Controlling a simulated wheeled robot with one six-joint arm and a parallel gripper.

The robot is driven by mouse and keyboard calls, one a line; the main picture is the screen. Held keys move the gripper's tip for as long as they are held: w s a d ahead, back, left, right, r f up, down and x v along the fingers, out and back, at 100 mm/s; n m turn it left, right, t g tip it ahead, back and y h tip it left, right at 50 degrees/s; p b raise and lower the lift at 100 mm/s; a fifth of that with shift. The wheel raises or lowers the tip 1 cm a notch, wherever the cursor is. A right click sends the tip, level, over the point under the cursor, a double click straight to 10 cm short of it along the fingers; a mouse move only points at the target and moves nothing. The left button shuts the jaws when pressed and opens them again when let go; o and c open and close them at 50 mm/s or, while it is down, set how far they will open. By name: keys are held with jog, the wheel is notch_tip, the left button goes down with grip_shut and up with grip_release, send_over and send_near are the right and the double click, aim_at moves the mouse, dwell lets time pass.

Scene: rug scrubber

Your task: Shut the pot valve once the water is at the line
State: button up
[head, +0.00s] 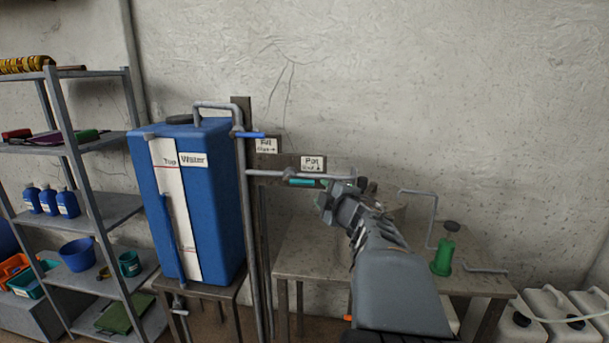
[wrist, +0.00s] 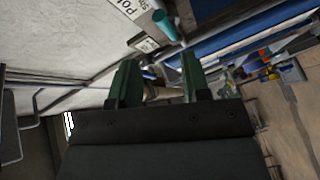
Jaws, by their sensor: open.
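The pot valve's teal handle (head: 301,182) lies level along the pipe, just below the "Pot" label (head: 312,163). In the wrist view the teal handle (wrist: 164,24) is beyond my fingertips, near the tilted label (wrist: 132,9). My gripper (head: 334,197) is open, just right of and slightly below the handle in the head view, apart from it in the wrist view. A pot-like grey-brown shape (head: 393,213) on the table is mostly hidden behind my arm. Its water and line cannot be seen.
A blue water tank (head: 217,205) with a white gauge strip stands left. The blue fill handle (head: 252,135) is above the pot pipe. A green bottle-like object (head: 443,258) and bent rods stand on the table (head: 300,255). A shelf (head: 105,210) is far left.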

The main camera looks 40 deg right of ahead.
aim_at(308, 183)
jog(key=w+n+y+p, duration=0.1)
jog(key=w, duration=0.2)
jog(key=w+d+f+n+y+p, duration=0.1)
jog(key=w+n, duration=0.1)
jog(key=w, duration=0.2)
jog(key=w+n+y+p, duration=0.1)
jog(key=w+n+y, duration=0.1)
jog(key=w, duration=0.2)
jog(key=shift+d+f, duration=0.15)
jog(key=shift+d, duration=0.05)
dwell(0.4)
grip_shut()
dwell(0.3)
